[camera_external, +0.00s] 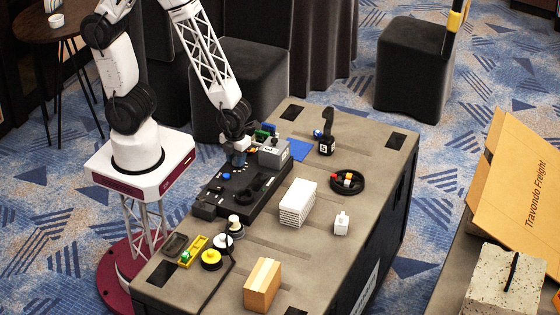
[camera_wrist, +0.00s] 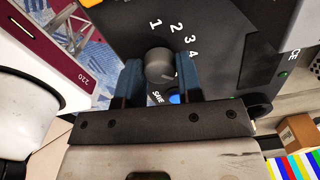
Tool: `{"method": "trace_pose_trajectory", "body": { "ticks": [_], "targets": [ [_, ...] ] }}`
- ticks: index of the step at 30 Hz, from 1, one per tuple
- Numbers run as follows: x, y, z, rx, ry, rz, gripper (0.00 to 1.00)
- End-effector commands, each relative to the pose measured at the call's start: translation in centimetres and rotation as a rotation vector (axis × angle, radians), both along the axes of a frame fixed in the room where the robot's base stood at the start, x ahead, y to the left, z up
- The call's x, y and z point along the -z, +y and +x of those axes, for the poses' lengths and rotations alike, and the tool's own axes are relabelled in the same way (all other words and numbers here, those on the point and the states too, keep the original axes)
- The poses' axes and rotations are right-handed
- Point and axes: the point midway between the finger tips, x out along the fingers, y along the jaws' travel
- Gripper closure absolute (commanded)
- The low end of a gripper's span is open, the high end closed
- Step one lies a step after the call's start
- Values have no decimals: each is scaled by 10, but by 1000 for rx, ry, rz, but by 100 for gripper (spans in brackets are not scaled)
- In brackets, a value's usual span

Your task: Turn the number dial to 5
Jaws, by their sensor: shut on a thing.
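The number dial (camera_wrist: 160,65) is a round dark grey knob on a black panel (camera_wrist: 110,22), between my two blue fingertips in the wrist view. My gripper (camera_wrist: 160,76) is shut on the dial. White numerals 1, 2, 3 and 4 (camera_wrist: 194,54) curve around its far and right side. No 5 shows; the right finger covers the area past 4. I cannot make out a pointer on the knob. In the external view my gripper (camera_external: 238,155) reaches down to the far end of the black console (camera_external: 224,196), and the dial is hidden there.
A blue button (camera_wrist: 174,98) and a SAVE label lie close by the fingers. A grey box (camera_external: 273,152) stands right beside my gripper. White stacked sheets (camera_external: 297,203), a black round tray (camera_external: 347,192) and a cardboard box (camera_external: 262,285) stand on the table.

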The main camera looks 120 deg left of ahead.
Motion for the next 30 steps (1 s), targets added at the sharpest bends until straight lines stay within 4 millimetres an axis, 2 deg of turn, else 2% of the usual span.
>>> {"method": "trace_pose_trajectory", "body": {
  "ticks": [15,16,21,30],
  "targets": [
    [0,0,0,32,0,0,90],
    [0,0,0,31,0,0,65],
    [0,0,0,31,0,0,41],
    [-1,0,0,31,0,0,41]
  ]
}}
